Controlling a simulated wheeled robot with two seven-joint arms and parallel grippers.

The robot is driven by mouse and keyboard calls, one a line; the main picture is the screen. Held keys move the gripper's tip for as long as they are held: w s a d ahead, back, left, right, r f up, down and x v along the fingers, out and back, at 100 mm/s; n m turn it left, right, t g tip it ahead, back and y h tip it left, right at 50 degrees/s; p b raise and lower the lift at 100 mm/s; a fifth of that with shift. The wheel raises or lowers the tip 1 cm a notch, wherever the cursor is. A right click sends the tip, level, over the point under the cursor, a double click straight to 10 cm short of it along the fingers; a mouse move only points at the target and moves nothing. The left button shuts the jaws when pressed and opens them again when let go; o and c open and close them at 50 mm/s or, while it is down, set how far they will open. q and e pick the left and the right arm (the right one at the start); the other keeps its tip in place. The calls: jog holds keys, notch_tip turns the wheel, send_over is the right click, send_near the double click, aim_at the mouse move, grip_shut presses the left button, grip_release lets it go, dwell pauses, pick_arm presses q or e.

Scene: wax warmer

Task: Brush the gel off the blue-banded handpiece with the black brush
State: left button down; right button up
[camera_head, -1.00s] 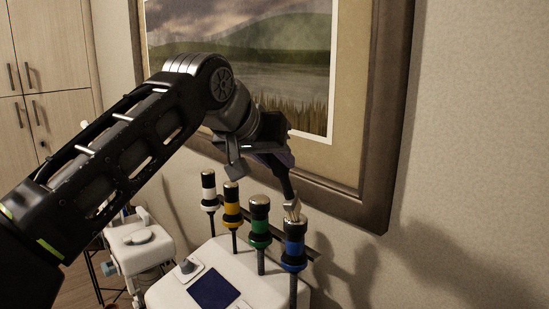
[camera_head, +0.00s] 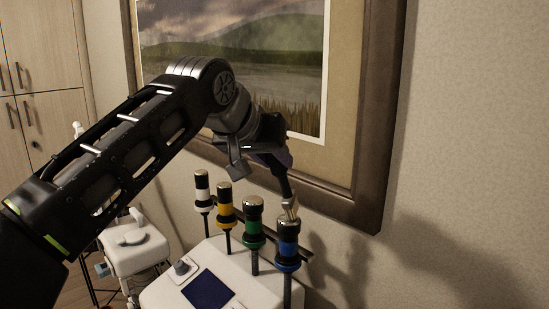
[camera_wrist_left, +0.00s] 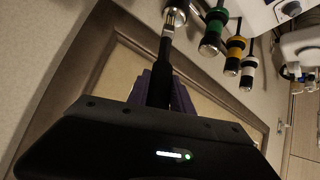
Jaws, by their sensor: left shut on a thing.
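The blue-banded handpiece (camera_head: 288,245) stands upright at the right end of a row of handpieces on a white machine. Its silver top shows in the left wrist view (camera_wrist_left: 175,16). My left gripper (camera_head: 283,168) is above it, shut on the black brush (camera_head: 286,189). The brush points down, and its pale tip is at the handpiece's top; I cannot tell if they touch. In the left wrist view the brush's black handle (camera_wrist_left: 161,80) runs from the purple fingers (camera_wrist_left: 160,95) to that top. No gel can be made out. My right gripper is out of view.
Green (camera_head: 253,225), yellow (camera_head: 225,205) and white (camera_head: 202,188) banded handpieces stand close to the left on the white machine (camera_head: 180,285). A framed picture (camera_head: 345,190) hangs on the wall just behind. Another white device (camera_head: 135,245) stands farther left.

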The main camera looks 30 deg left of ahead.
pick_arm(q)
jog(key=shift+s, duration=0.1)
jog(key=shift+s+a+b, duration=0.2)
jog(key=shift+s, duration=0.3)
jog(key=shift+s+a+b, duration=0.2)
jog(key=shift+s, duration=0.3)
jog(key=shift+f, duration=0.15)
jog(key=shift+w+d, duration=0.1)
jog(key=shift+w, duration=0.25)
dwell(0.7)
